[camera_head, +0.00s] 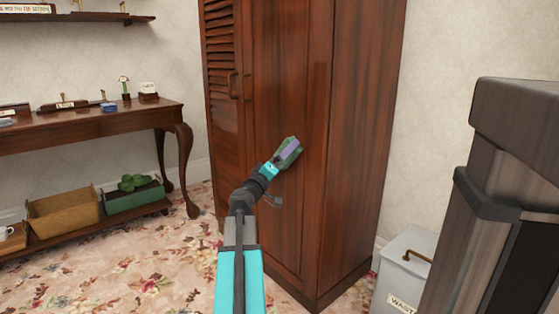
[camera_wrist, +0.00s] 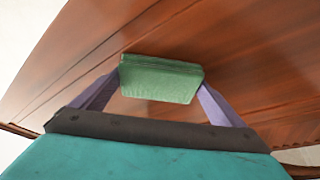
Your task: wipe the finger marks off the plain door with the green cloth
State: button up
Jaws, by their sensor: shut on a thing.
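The wooden wardrobe has a louvred door (camera_head: 222,100) on the left and a plain door (camera_head: 279,85) to its right. My gripper (camera_head: 289,150) is at the plain door, around the middle of its height. In the wrist view, my gripper (camera_wrist: 160,85) is shut on the folded green cloth (camera_wrist: 160,80), which lies between its two purple fingers. The cloth (camera_head: 281,147) is at or very near the door's surface; I cannot tell if it touches. I make out no finger marks on the visible part of the door, and the gripper and cloth hide some of it.
A side table (camera_head: 90,122) with small objects stands at the left. Its lower shelf holds a tan box (camera_head: 64,211) and a green box (camera_head: 134,198). A pale lidded bin (camera_head: 402,268) stands right of the wardrobe. Flowered carpet (camera_head: 150,265) is open in front.

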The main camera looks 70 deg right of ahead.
jog(key=shift+s+a+b, duration=0.2)
jog(key=shift+s+a, duration=0.15)
jog(key=shift+s, duration=0.2)
jog(key=shift+s+a+b, duration=0.15)
jog(key=shift+s+a, duration=0.15)
jog(key=shift+s, duration=0.2)
jog(key=shift+w+b, duration=0.15)
jog(key=shift+b, duration=0.2)
jog(key=shift+w+d+b, duration=0.25)
jog(key=shift+w+d, duration=0.25)
jog(key=shift+w, duration=0.25)
jog(key=shift+w+d+b, duration=0.25)
jog(key=shift+w+d, duration=0.25)
jog(key=shift+w, duration=0.2)
jog(key=shift+w+d, duration=0.45)
jog(key=shift+w, duration=0.35)
jog(key=shift+w+d, duration=0.45)
jog(key=shift+w, duration=0.3)
